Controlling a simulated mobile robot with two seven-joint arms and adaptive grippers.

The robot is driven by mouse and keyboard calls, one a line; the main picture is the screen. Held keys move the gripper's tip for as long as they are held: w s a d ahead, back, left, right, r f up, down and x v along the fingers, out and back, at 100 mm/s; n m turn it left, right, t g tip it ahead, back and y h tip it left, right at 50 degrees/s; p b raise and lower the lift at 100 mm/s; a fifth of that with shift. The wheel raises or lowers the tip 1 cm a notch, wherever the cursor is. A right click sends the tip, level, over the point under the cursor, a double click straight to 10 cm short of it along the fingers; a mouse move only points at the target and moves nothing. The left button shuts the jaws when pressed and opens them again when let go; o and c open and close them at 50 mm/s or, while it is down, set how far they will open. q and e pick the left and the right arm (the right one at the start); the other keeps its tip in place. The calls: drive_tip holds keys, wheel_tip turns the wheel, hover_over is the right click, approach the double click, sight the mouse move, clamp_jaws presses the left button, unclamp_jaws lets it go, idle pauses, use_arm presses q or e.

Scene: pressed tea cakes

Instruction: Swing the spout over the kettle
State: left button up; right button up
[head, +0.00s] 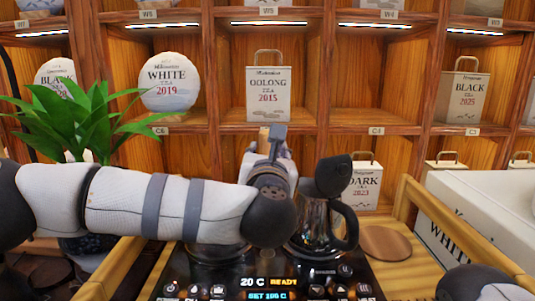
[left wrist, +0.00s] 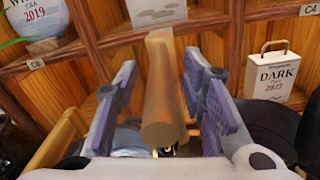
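The glass kettle (head: 314,228) with its black handle stands on the black stove panel (head: 205,272), right of my left gripper. A dark rounded part covers its top. My left gripper (head: 267,150) is behind the panel, and my left arm hides much of what lies below it. In the left wrist view, a tan-brown bar (left wrist: 160,95), seemingly the spout, stands between the fingers of my left gripper (left wrist: 160,72). Gaps show on both sides of the bar, so the fingers are open around it. My right gripper is out of view; only part of that arm shows at bottom right.
Wooden shelves hold tea cakes and boxes, such as the white round cake (head: 169,82) and the Oolong box (head: 268,92). A green plant (head: 85,120) is at left. A round wooden coaster (head: 385,243) lies right of the kettle. A large white box (head: 470,215) stands at right.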

use_arm(q)
drive_tip(key=shift+c, duration=0.4)
clamp_jaws()
drive_tip(key=d+n+y, duration=0.1)
drive_tip(key=y, duration=0.1)
drive_tip(key=d+n+y, duration=0.1)
drive_tip(key=n+y, duration=0.1)
drive_tip(key=shift+w+d+g+y, duration=0.15)
drive_tip(key=shift+d+g+y, duration=0.15)
drive_tip(key=shift+d, duration=0.1)
drive_tip(key=shift+o, duration=0.4)
unclamp_jaws()
